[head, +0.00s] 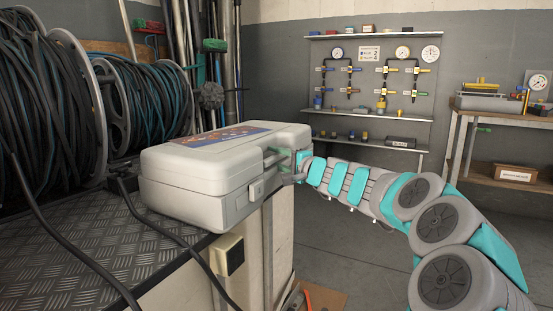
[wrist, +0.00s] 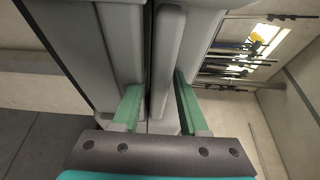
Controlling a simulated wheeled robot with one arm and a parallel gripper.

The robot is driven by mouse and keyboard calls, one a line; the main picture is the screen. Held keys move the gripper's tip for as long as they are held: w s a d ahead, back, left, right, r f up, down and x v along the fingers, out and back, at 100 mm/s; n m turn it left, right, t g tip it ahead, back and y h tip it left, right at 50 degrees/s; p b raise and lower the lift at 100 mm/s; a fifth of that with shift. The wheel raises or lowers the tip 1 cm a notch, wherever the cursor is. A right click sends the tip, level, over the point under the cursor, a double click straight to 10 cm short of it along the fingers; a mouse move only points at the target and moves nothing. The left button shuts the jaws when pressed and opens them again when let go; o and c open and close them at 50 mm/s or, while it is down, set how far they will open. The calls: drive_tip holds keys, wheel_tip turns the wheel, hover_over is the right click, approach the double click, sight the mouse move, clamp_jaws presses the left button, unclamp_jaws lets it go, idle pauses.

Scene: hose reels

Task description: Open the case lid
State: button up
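The light grey case (head: 215,180) sits shut on the metal bench, with a dark printed label on its lid (head: 190,150). A latch (head: 257,190) shows on its front side. The case's handle (head: 272,158) sticks out from that side, and the handle bar also shows in the wrist view (wrist: 167,65). My gripper (head: 290,162) is at the handle. In the wrist view its green fingers (wrist: 158,100) stand apart on either side of the bar, with a gap visible on the left. Contact on the right cannot be told.
Hose reels (head: 85,95) stand behind and left of the case on the tread-plate bench (head: 110,245). A dark hose runs over the bench's front. A shelf panel with gauges (head: 375,85) is at the back wall, and a side table (head: 500,110) at right. The floor between is clear.

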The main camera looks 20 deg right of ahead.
clamp_jaws()
idle(1.1)
